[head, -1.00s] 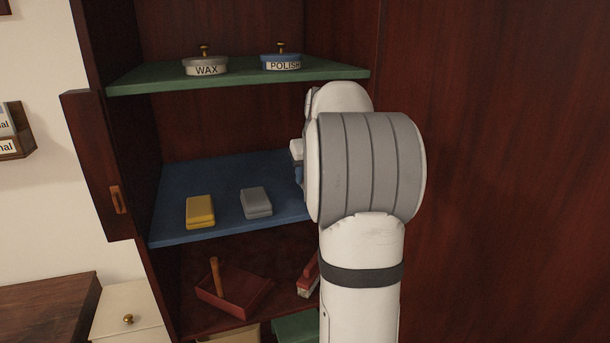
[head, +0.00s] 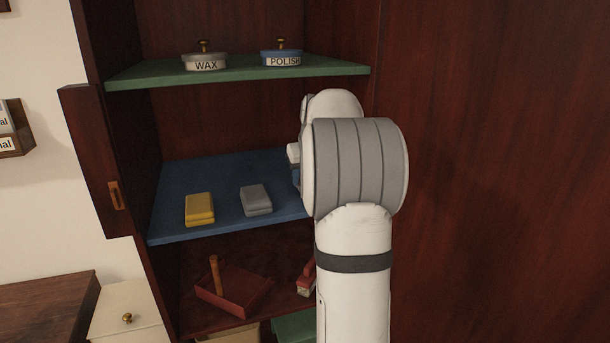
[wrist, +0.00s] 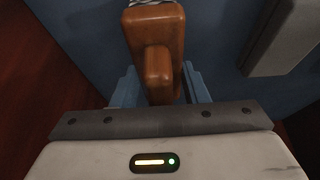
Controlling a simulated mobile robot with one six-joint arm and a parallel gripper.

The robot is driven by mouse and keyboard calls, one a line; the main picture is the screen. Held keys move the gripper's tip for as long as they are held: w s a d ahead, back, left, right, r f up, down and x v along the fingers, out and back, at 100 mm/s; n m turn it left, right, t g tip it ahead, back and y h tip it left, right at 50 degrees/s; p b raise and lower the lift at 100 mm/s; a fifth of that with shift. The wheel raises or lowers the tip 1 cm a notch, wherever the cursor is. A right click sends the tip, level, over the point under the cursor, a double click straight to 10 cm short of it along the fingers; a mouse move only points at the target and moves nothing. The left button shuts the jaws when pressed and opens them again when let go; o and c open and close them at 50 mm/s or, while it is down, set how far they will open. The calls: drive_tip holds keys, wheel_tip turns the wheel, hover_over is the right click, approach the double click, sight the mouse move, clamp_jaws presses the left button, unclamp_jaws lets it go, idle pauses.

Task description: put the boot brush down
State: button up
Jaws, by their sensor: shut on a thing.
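In the wrist view, my gripper (wrist: 158,88) is shut on the boot brush (wrist: 152,32), a brown wooden piece with a raised grip between the blue fingers. A strip of pale and dark bristle shows at its far end. The blue shelf (wrist: 88,40) lies beneath the brush; I cannot tell whether they touch. In the head view my arm hides the brush and most of my gripper, at the right side of the blue shelf (head: 195,175).
A grey box (head: 256,200) and a yellow box (head: 199,209) sit on the blue shelf. The green shelf (head: 235,74) above carries a wax tin (head: 205,62) and a polish tin (head: 281,59). Below are a red tray (head: 233,295) and a red brush (head: 306,277).

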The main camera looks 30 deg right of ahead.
drive_tip(key=o, duration=1.1)
drive_tip(key=shift+r, duration=0.25)
drive_tip(key=r+p, duration=0.1)
drive_tip(key=r, duration=0.1)
drive_tip(key=shift+s+r+p, duration=0.2)
drive_tip(key=shift+r+p, duration=0.1)
drive_tip(key=shift+p, duration=0.05)
drive_tip(key=s+a, duration=0.3)
drive_tip(key=s, duration=0.9)
drive_tip(key=s+a+f+n+g+y, duration=0.1)
drive_tip(key=s+a+f, duration=0.2)
drive_tip(key=a, duration=0.5)
drive_tip(key=s+a+f+n, duration=0.1)
drive_tip(key=s+a+f, duration=0.25)
drive_tip(key=a, duration=0.55)
drive_tip(key=s+a+f+g, duration=0.2)
drive_tip(key=s+a+f, duration=0.4)
drive_tip(key=s+a, duration=0.3)
drive_tip(key=shift+s+a+f+n, duration=0.15)
drive_tip(key=shift+s+f+n, duration=0.25)
drive_tip(key=shift+s, duration=0.1)
